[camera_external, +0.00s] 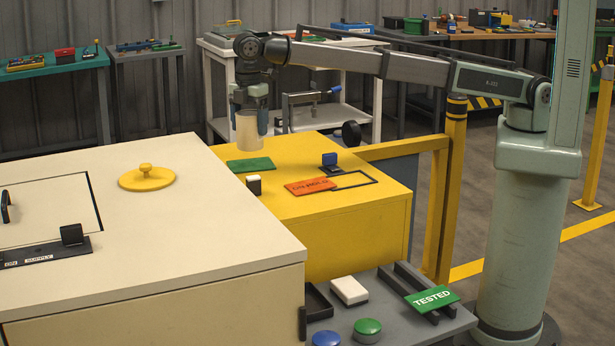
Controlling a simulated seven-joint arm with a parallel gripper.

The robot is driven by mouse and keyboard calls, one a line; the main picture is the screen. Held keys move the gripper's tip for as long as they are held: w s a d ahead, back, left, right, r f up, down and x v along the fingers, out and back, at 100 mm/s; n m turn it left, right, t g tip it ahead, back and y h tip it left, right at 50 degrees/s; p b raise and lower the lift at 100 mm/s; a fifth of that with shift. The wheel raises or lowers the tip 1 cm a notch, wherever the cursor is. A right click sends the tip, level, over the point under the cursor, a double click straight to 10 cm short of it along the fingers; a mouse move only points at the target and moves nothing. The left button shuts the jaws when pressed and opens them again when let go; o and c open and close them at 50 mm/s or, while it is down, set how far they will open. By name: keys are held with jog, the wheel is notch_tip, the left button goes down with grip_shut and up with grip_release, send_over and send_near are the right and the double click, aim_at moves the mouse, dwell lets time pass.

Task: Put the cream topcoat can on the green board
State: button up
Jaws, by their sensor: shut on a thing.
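The cream topcoat can (249,138) is a plain pale cylinder, upright between the fingers of my gripper (249,122). My gripper points down and is shut on the can's sides, hiding part of its upper body. The green board (250,165) lies flat near the far left corner of the yellow cabinet top. The can's bottom shows just above the board in the picture, with a small gap between them. Its exact height and depth over the board are hard to tell from this one view.
The larger cream cabinet (200,230) stands at the left, with a yellow knobbed lid (146,178).

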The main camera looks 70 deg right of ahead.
aim_at(250, 139)
jog(key=shift+f, duration=2.2)
jog(key=shift+f, duration=0.1)
jog(key=o, duration=1.3)
notch_tip(250, 139, up, 12)
jog(key=shift+r, duration=0.15)
